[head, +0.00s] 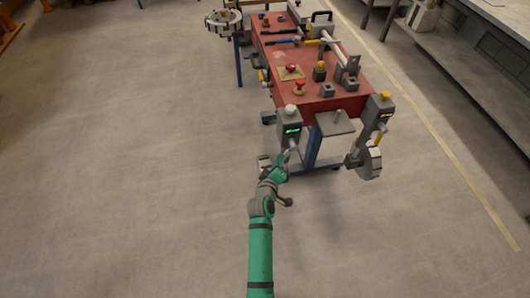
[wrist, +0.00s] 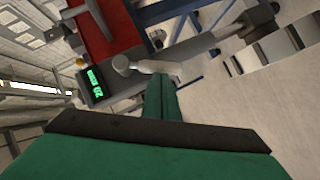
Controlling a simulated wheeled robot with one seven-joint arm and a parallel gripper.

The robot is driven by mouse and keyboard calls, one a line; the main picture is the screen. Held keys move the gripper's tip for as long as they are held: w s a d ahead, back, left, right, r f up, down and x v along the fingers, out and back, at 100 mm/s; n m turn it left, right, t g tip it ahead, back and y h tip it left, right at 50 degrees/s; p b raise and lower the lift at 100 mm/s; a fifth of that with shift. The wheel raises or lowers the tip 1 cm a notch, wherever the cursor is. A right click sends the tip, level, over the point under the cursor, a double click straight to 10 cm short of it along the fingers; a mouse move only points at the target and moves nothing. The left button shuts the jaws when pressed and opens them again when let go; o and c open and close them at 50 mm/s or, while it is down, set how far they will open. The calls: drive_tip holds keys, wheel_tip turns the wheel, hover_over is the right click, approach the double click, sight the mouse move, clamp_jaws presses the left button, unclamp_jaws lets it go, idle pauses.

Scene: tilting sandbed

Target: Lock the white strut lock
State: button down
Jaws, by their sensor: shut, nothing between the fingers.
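The white strut lock is on the left grey box (head: 289,122) at the near end of the red table. The box has a white knob (head: 291,109) on top and a lit green display (head: 292,131). In the wrist view the box (wrist: 100,91) shows its green display, with a pale lever (wrist: 150,66) reaching right from a round hub (wrist: 122,64). My gripper (head: 287,155) is just below this box. Its fingers (wrist: 161,84) are shut and empty, with the tips overlapping the lever's lower edge in the wrist view. I cannot tell whether they touch it.
A matching box (head: 381,110) with a yellow knob and yellow lever stands at the right corner. The red table (head: 322,97) carries tools, red buttons and small blocks. A grey plate (head: 336,123) juts out between the boxes. The floor to the left is clear.

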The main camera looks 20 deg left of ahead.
drive_tip(key=shift+w+d+f, duration=0.35)
drive_tip(key=shift+d+f, duration=0.3)
drive_tip(key=shift+f, duration=0.05)
drive_tip(key=shift+w+d+f, duration=0.3)
drive_tip(key=shift+d+f, duration=0.3)
drive_tip(key=shift+f, duration=0.1)
drive_tip(key=shift+d+f, duration=0.1)
drive_tip(key=shift+d, duration=0.05)
drive_tip(key=s+a, duration=0.2)
drive_tip(key=s, duration=0.4)
drive_tip(key=s+a, duration=0.2)
drive_tip(key=s, duration=0.4)
drive_tip(key=shift+s+a, duration=0.25)
drive_tip(key=shift+w, duration=0.1)
